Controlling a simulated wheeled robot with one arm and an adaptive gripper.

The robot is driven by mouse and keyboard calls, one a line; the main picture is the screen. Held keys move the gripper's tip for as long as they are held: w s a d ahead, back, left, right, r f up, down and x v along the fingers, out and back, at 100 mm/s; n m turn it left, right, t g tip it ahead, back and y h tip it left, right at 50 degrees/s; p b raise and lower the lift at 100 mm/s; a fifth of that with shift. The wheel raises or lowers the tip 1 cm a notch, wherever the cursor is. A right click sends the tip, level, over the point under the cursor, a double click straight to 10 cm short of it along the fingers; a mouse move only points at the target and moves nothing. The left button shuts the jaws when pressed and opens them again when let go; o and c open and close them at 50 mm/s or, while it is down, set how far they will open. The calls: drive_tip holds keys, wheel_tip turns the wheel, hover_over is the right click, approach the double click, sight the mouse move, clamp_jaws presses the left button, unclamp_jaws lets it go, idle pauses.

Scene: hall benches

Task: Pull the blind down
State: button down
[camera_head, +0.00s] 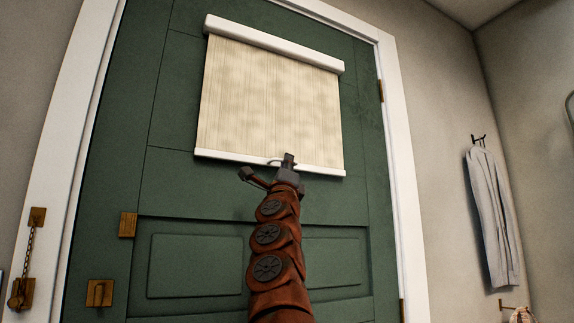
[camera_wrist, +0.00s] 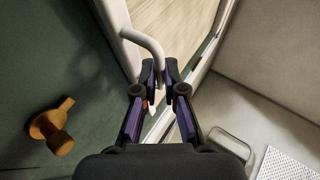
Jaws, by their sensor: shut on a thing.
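The blind (camera_head: 270,100) is a beige ribbed sheet on the upper part of a green door (camera_head: 180,190). It hangs from a white top rail (camera_head: 270,42) down to a white bottom bar (camera_head: 222,156), about mid-door. My gripper (camera_head: 288,160) is at the middle of the bottom bar, reaching up from below. In the wrist view a white curved handle (camera_wrist: 143,38) runs from the bar in between my fingers (camera_wrist: 159,70), which are shut on it. The handle's gripped part is partly hidden by the fingers.
A brass latch (camera_head: 127,225), a brass lock (camera_head: 99,293) and a chain (camera_head: 30,248) are at the left. A brass knob (camera_wrist: 50,125) shows in the wrist view. A grey garment (camera_head: 492,215) hangs on the right wall. The door below the bar has raised panels.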

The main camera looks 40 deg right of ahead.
drive_tip(key=shift+f+b, duration=0.3)
drive_tip(key=shift+f, duration=0.25)
drive_tip(key=c, duration=1.5)
unclamp_jaws()
drive_tip(key=shift+w, duration=0.1)
drive_tip(key=shift+c, duration=0.2)
drive_tip(key=shift+a+r, duration=0.1)
drive_tip(key=shift+s+a+r, duration=0.15)
drive_tip(key=shift+s+a, duration=0.15)
drive_tip(key=shift+s, duration=0.15)
drive_tip(key=shift+s, duration=0.15)
drive_tip(key=shift+a+f, duration=0.1)
drive_tip(key=shift+f, duration=0.2)
